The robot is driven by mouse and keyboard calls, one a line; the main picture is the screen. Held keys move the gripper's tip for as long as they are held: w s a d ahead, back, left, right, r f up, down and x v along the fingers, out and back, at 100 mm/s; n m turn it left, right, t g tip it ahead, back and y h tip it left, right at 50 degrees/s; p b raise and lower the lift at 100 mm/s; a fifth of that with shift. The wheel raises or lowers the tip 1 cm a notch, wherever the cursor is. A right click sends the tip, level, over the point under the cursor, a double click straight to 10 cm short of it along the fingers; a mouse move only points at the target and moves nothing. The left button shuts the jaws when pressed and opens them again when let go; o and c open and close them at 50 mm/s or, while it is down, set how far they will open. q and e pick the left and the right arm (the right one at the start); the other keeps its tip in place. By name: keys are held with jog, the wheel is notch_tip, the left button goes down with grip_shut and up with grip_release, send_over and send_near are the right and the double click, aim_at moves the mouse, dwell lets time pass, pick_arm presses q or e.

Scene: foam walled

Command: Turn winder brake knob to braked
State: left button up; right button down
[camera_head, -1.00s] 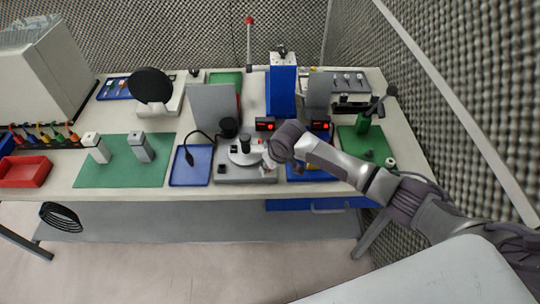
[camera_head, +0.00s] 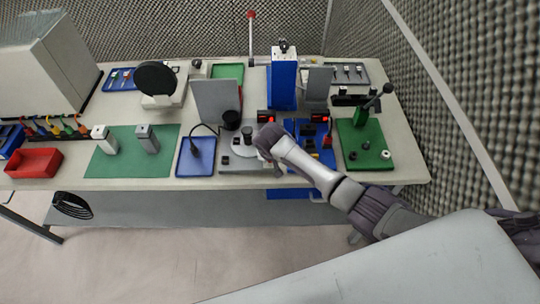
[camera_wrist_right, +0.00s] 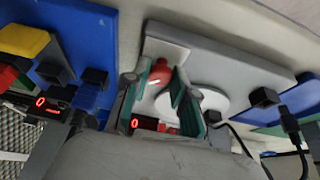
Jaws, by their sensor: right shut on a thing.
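The winder has a grey base (camera_head: 236,168) with a white disc (camera_head: 237,153) near the front edge of the table. The disc (camera_wrist_right: 213,97) and base (camera_wrist_right: 228,64) also show in the right wrist view. A red knob (camera_wrist_right: 163,74), seemingly the brake knob, stands beside the disc at the base. My right gripper (camera_wrist_right: 160,78) has its green-padded fingers on either side of this knob and is shut on it. The knob's pointer and markings cannot be made out. In the head view my right wrist hides the knob and fingertips. My left gripper is out of view.
Right of the winder is a blue panel (camera_head: 297,160) with small blocks and red displays, then a green board (camera_head: 385,158) with a lever. A blue tray (camera_head: 196,168) with a black cable lies left. A grey upright panel (camera_head: 215,101) stands behind.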

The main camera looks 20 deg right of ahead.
dwell(0.4)
jog(key=c, duration=0.9)
grip_release()
jog(key=shift+c, duration=0.2)
jog(key=v, duration=1.2)
